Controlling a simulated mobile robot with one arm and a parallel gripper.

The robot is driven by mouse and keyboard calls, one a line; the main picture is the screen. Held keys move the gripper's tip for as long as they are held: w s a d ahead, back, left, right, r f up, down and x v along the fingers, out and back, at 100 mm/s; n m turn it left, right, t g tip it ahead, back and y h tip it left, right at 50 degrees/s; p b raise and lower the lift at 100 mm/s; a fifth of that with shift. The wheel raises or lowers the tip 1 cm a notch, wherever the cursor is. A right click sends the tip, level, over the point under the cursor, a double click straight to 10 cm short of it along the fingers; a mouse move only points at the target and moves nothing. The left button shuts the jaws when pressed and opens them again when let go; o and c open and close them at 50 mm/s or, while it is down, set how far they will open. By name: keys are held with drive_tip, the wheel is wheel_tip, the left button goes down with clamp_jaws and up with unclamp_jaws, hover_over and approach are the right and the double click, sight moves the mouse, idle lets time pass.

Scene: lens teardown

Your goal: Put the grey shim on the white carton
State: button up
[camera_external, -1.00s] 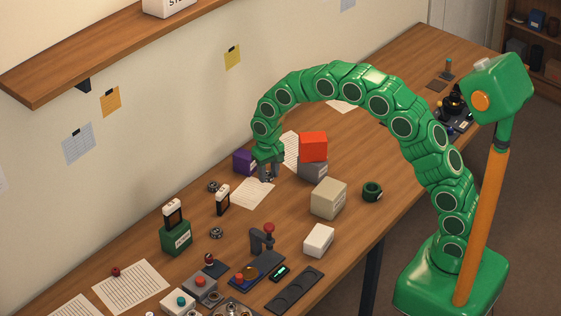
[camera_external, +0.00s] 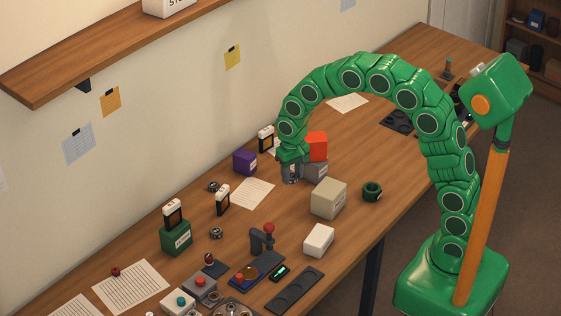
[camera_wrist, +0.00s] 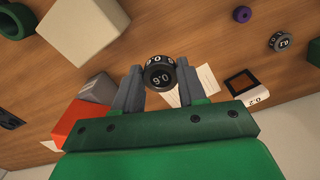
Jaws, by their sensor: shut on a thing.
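My gripper (camera_external: 291,176) is shut on a small dark grey round piece with a printed number, which I take to be the grey shim (camera_wrist: 159,75). The piece sits between the fingertips in the wrist view; in the external view it is too small to make out. The gripper is just left of the red and grey boxes, and I cannot tell its exact height over the table. The white carton (camera_external: 319,240) stands on the table nearer the front edge, below and right of my gripper in the external view. Its top looks bare.
A beige box (camera_external: 328,198) stands between my gripper and the white carton. A green ring (camera_external: 372,191) lies right of it. A purple box (camera_external: 245,162) is to the left.

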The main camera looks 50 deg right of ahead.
drive_tip(key=s+a+r, duration=0.1)
drive_tip(key=s+r, duration=0.1)
drive_tip(key=s, duration=1.3)
drive_tip(key=s+a+r, duration=0.1)
drive_tip(key=s+r, duration=0.2)
drive_tip(key=s, duration=1.1)
hover_over(320, 235)
drive_tip(key=shift+s+f, duration=0.2)
drive_tip(key=shift+f, duration=4.75)
drive_tip(key=shift+w+a+f, duration=0.15)
drive_tip(key=shift+w+f, duration=0.05)
drive_tip(key=shift+f, duration=1.55)
drive_tip(key=shift+f, duration=0.1)
drive_tip(key=o, duration=1)
drive_tip(key=shift+o, duration=0.2)
